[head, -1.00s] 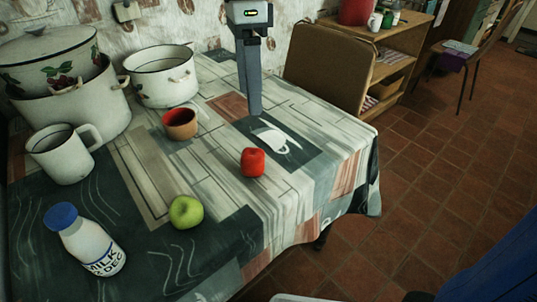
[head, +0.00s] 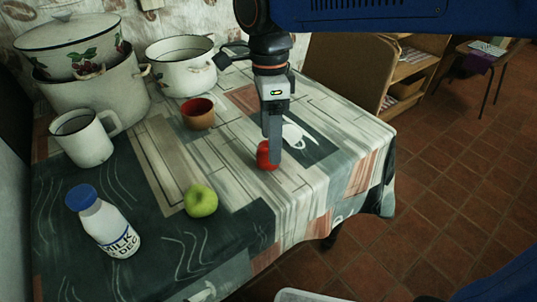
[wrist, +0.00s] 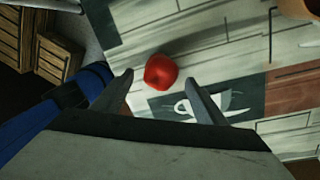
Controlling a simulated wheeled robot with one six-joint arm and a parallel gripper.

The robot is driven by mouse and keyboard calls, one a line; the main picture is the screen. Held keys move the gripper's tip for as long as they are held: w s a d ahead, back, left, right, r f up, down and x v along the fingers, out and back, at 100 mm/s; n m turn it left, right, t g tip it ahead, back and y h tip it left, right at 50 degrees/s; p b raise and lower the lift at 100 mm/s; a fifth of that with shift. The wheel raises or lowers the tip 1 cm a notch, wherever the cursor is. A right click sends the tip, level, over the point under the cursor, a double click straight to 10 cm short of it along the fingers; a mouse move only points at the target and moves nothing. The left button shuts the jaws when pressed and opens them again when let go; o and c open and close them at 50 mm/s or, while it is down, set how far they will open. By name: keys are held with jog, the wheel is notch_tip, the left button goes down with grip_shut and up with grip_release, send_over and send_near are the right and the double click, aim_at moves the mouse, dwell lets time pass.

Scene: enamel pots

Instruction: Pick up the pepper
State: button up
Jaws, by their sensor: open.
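The red pepper (head: 265,157) lies on the patterned tablecloth towards the table's right front side, partly hidden behind my gripper in the head view. In the wrist view the pepper (wrist: 160,72) is beyond the fingertips, between their lines and nearer the left finger. My gripper (head: 273,152) points down from above, in front of the pepper in the head view. Its two fingers (wrist: 158,80) are apart with nothing between them. I cannot tell the exact height of the fingertips above the cloth.
A green apple (head: 201,200) and a milk bottle (head: 104,224) stand at the front left. A brown bowl (head: 198,114), a white mug (head: 88,140) and enamel pots (head: 185,76) are further back. A chair (head: 345,75) stands behind the table. Cloth right of the pepper is clear.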

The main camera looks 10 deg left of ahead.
aim_at(262, 162)
jog(key=shift+s+f, duration=0.15)
jog(key=shift+f, duration=0.95)
jog(key=shift+s+f, duration=0.1)
jog(key=shift+f, duration=1)
jog(key=c, duration=1.2)
jog(key=shift+o, duration=0.2)
